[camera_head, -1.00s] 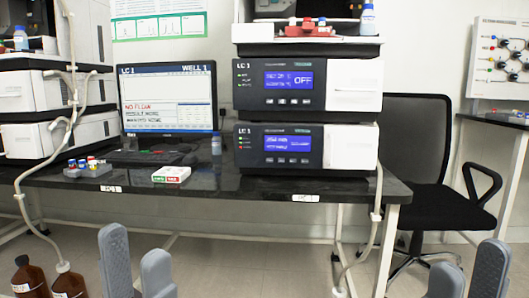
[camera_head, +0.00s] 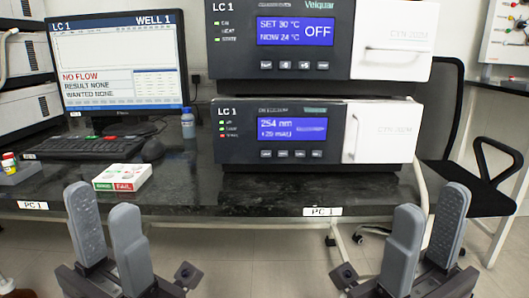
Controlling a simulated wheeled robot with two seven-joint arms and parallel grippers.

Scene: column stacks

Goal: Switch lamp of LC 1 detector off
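The LC 1 detector (camera_head: 245,152) is the lower box on the bench, with a dark front and a white door at its right. Its blue screen (camera_head: 293,130) reads 254 nm and a second line in mAU. Small status lights (camera_head: 222,132) sit at its left, green above and a red one lowest. A row of small buttons (camera_head: 283,154) lies under the screen. My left gripper (camera_head: 107,230) is open and empty, in front of the bench at lower left. My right gripper (camera_head: 423,232) is open and empty at lower right. Both are apart from the detector.
Another LC 1 unit (camera_head: 240,62) showing OFF is stacked on the detector. A monitor (camera_head: 118,62) reading NO FLOW, a keyboard (camera_head: 75,147), a mouse (camera_head: 152,150), a small bottle (camera_head: 188,122) and a green-red box (camera_head: 122,177) stand left. The bench front (camera_head: 260,185) is clear.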

